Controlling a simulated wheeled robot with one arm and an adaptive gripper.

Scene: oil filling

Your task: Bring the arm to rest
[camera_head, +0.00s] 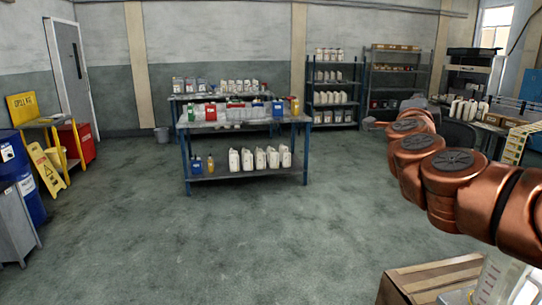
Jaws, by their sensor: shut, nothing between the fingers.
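My copper-coloured arm reaches in from the right edge of the head view, bent, with its links in front of the room's right side.
A blue-legged workbench (250,175) with bottles and containers stands mid-room. Shelving racks (335,105) stand behind it. Blue drums (28,195) and a yellow floor sign (47,172) stand left. The front floor is clear.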

